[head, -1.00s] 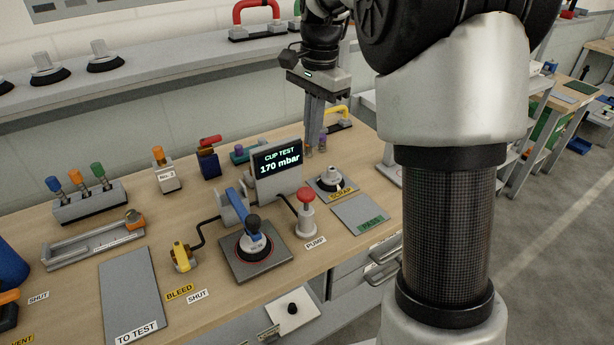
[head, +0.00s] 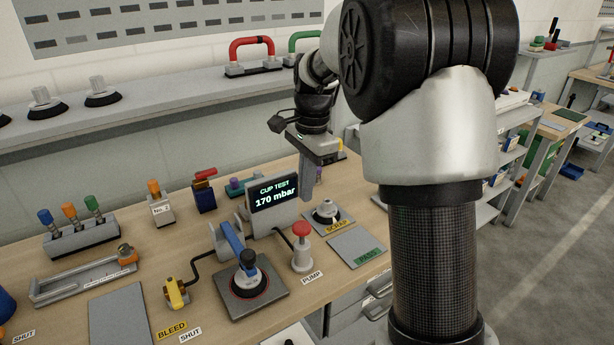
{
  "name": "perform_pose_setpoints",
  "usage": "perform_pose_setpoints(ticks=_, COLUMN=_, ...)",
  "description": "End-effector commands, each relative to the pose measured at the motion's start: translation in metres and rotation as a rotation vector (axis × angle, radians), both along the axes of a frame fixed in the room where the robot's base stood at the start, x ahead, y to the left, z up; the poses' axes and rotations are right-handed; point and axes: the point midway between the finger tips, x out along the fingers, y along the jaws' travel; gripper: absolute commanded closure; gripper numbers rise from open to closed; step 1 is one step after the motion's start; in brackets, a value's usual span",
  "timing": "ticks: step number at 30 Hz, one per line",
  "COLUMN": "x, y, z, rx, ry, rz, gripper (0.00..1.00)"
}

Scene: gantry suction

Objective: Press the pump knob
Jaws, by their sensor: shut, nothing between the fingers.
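The pump knob (head: 301,229) is a red mushroom cap on a pale post, standing on the bench behind the PUMP label (head: 312,278). My gripper (head: 307,200) points down, shut and empty, above and behind the knob in the picture, close to the right edge of the display. It appears apart from the knob. The display (head: 273,193) reads CUP TEST 170 mbar.
A grey and black cup (head: 326,211) stands on the SCRAP pad just right of my gripper. The PASS pad (head: 358,247) is empty. A yellow bleed valve (head: 175,292) is at left. Coloured valves (head: 82,231) and a grey tray (head: 75,278) stand further left.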

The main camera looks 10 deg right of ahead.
Motion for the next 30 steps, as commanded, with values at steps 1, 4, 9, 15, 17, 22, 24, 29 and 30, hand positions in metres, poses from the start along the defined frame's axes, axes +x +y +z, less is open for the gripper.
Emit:
perform_pose_setpoints(ticks=1, x=-0.001, y=0.001, z=-0.013, rx=0.000, ry=0.005, rz=-0.001, gripper=1.00)
perform_pose_setpoints(ticks=4, x=-0.001, y=0.002, z=-0.034, rx=0.000, ry=0.004, rz=-0.001, gripper=1.00)
perform_pose_setpoints(ticks=9, x=0.000, y=0.005, z=-0.061, rx=0.001, ry=0.003, rz=0.000, gripper=1.00)
perform_pose_setpoints(ticks=15, x=0.001, y=0.005, z=-0.076, rx=0.000, ry=0.000, rz=0.000, gripper=1.00)
perform_pose_setpoints(ticks=17, x=0.001, y=0.006, z=-0.077, rx=0.000, ry=-0.001, rz=0.000, gripper=1.00)
perform_pose_setpoints(ticks=22, x=0.001, y=0.006, z=-0.078, rx=0.000, ry=-0.001, rz=0.000, gripper=1.00)
perform_pose_setpoints(ticks=24, x=0.001, y=0.006, z=-0.078, rx=0.000, ry=-0.001, rz=0.000, gripper=1.00)
perform_pose_setpoints(ticks=29, x=0.001, y=0.006, z=-0.084, rx=0.000, ry=0.001, rz=0.001, gripper=1.00)
perform_pose_setpoints(ticks=30, x=0.000, y=0.006, z=-0.090, rx=0.000, ry=0.002, rz=0.001, gripper=1.00)
